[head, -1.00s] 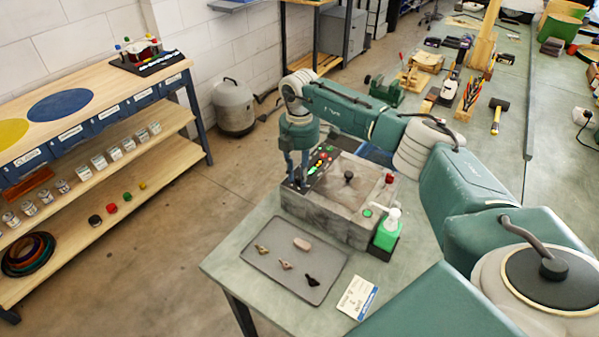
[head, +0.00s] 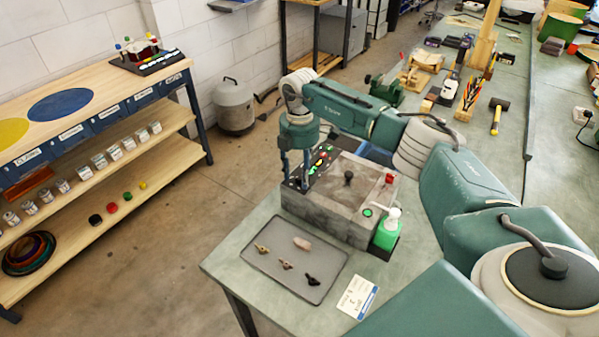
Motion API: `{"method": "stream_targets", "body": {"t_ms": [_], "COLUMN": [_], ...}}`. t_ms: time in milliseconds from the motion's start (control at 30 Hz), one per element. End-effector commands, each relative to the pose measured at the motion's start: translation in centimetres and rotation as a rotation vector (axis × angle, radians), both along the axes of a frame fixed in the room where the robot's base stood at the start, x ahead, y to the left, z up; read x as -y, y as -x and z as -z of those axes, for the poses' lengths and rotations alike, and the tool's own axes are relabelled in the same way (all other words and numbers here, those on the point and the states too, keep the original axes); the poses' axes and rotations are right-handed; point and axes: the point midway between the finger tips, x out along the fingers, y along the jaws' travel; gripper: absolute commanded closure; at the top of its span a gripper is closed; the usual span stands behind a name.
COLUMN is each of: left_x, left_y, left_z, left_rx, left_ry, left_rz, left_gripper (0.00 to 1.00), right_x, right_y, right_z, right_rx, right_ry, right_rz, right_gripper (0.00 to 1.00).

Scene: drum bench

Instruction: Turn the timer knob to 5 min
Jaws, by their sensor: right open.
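A grey box-shaped machine (head: 330,210) stands on the near part of the green bench. A dark knob (head: 348,177) stands up from its lid. A narrow control panel (head: 322,160) with small green, red and pale controls runs along its back left edge. My right gripper (head: 297,184) points down at the left end of that panel, its fingers open. The timer knob cannot be made out; the fingers hide that end of the panel, and I cannot tell whether they touch anything. My left gripper is not in view.
A grey tray (head: 270,268) with several small parts lies in front of the machine. A shelf bench (head: 100,110) stands at the left, across open floor.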

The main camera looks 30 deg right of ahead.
Motion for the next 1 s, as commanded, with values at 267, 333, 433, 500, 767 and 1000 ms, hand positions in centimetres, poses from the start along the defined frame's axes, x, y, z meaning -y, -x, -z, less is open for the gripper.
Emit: {"method": "stream_targets", "body": {"t_ms": [267,333,433,500,767,1000], "left_x": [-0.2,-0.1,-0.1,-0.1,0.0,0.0], "left_y": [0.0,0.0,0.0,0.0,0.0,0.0], "left_z": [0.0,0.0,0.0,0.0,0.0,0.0], "left_rx": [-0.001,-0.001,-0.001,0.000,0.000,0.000], "left_ry": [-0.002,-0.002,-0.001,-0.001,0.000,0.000], "left_rz": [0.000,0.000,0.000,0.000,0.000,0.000], "left_gripper": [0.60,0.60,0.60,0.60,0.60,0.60], "right_x": [0.0,0.0,0.0,0.0,0.0,0.0], "right_y": [-0.1,-0.1,-0.1,-0.1,-0.1,0.0], "right_z": [-2.4,-3.8,-6.1,-7.5,-11.4,-12.0], "right_rx": [0.003,0.004,0.004,0.003,0.002,0.000], "right_ry": [0.000,0.000,0.001,0.000,-0.001,0.000], "right_rz": [0.000,0.000,0.000,-0.001,0.000,0.000], "right_gripper": [0.57,0.57,0.57,0.57,0.57,0.57]}}
